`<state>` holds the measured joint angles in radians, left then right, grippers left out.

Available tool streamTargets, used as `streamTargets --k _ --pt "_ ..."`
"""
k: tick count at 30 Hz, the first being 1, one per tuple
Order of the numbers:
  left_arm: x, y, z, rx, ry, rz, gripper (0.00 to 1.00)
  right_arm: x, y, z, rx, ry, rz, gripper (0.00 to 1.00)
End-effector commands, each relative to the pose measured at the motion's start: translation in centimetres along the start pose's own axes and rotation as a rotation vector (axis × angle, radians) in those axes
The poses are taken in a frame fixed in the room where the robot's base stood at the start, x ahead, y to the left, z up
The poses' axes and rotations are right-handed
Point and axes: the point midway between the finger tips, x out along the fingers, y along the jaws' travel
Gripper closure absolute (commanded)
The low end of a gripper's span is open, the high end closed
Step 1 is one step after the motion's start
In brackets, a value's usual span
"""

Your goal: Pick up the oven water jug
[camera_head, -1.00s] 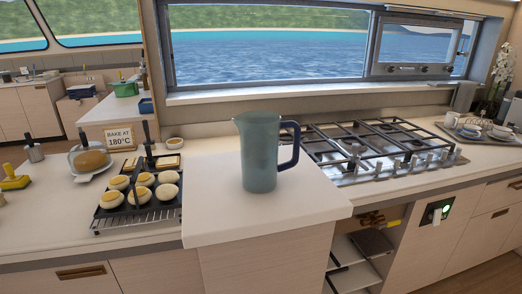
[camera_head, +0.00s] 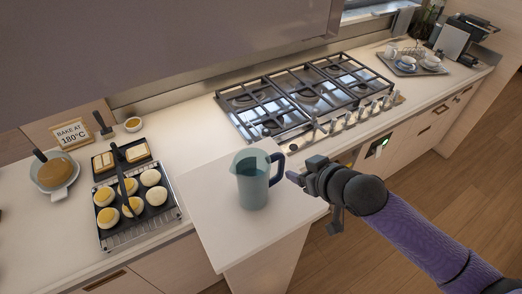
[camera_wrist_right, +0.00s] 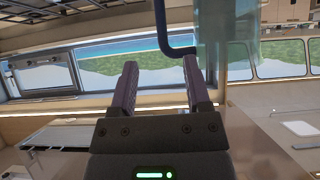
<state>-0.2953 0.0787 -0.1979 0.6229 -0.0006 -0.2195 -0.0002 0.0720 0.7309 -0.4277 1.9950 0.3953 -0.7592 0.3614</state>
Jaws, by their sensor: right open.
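The water jug (camera_head: 252,182) is a teal, see-through pitcher with a dark blue handle on its right side. It stands upright on the white counter end (camera_head: 213,222). My right gripper (camera_head: 296,178) comes in from the right, just right of the jug's handle and apart from it. In the right wrist view the gripper (camera_wrist_right: 158,85) has its two fingers spread with nothing between them. There the handle (camera_wrist_right: 178,50) shows just beyond the fingertips, and the jug (camera_wrist_right: 212,40) is at upper right. My left gripper is not in view.
A gas hob (camera_head: 305,98) lies behind the jug. A baking tray of buns (camera_head: 118,232) and a "BAKE AT 180°C" sign (camera_head: 71,132) are at left. A tray with cups (camera_head: 412,66) is at far right. Open floor lies at lower right.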

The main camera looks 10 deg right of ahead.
Motion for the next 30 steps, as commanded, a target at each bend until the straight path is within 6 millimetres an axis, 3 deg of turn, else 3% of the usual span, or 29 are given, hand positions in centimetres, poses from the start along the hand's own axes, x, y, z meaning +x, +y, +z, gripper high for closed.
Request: streamTargets --k 15,23,24,30 --pt "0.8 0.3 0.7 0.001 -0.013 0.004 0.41 9.1 0.0 0.4 0.002 0.01 -0.003 0.38" --pt "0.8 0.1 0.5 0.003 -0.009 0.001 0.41 9.8 -0.1 0.3 0.001 0.009 -0.003 0.38" --pt "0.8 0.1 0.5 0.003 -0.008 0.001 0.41 9.8 -0.1 0.3 0.001 0.009 -0.003 0.4" --pt "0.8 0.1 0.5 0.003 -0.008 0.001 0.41 9.8 0.0 0.4 0.001 0.009 -0.003 0.83"
